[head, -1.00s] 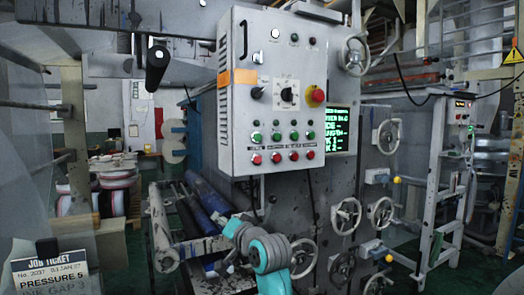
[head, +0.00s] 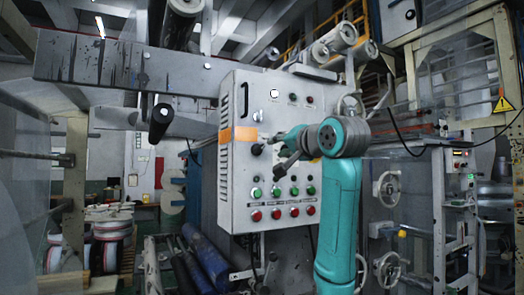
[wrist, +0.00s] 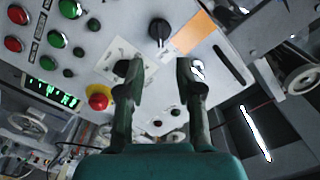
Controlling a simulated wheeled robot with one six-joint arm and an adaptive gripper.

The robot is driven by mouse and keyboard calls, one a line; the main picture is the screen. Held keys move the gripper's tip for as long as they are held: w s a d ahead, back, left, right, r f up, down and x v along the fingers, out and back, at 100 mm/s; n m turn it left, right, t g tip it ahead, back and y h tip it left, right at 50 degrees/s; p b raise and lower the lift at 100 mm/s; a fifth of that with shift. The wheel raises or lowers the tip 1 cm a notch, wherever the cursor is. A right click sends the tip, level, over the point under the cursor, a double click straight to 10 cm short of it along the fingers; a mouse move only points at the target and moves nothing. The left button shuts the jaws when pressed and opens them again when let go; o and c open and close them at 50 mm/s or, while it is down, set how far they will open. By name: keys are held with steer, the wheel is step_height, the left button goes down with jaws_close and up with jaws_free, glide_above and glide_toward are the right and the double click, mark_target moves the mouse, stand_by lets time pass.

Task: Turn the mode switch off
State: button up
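The grey control cabinet (head: 240,190) faces me. A black rotary knob (head: 257,149) sits below the orange tape; it also shows in the wrist view (wrist: 159,30), just beyond the fingertips. A white-plated selector (wrist: 112,66) is partly covered by my left finger in the wrist view and hidden by my gripper in the head view. I cannot tell which one is the mode switch, nor read its position. My gripper (head: 279,152) is in front of the cabinet's upper half. In the wrist view, its fingers (wrist: 158,72) are apart with nothing between them.
Green buttons (head: 275,191) and red buttons (head: 275,213) line the cabinet's lower half. A red emergency stop (wrist: 98,97) on a yellow base and a green-text screen (wrist: 50,92) are near the selector. Handwheels (head: 388,186) stand at right; a grey beam (head: 110,72) crosses above.

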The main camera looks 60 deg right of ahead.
mark_target(260, 149)
steer(key=x, duration=1)
steer(key=shift+w+d, duration=0.15)
steer(key=shift+w, duration=0.2)
jaws_close()
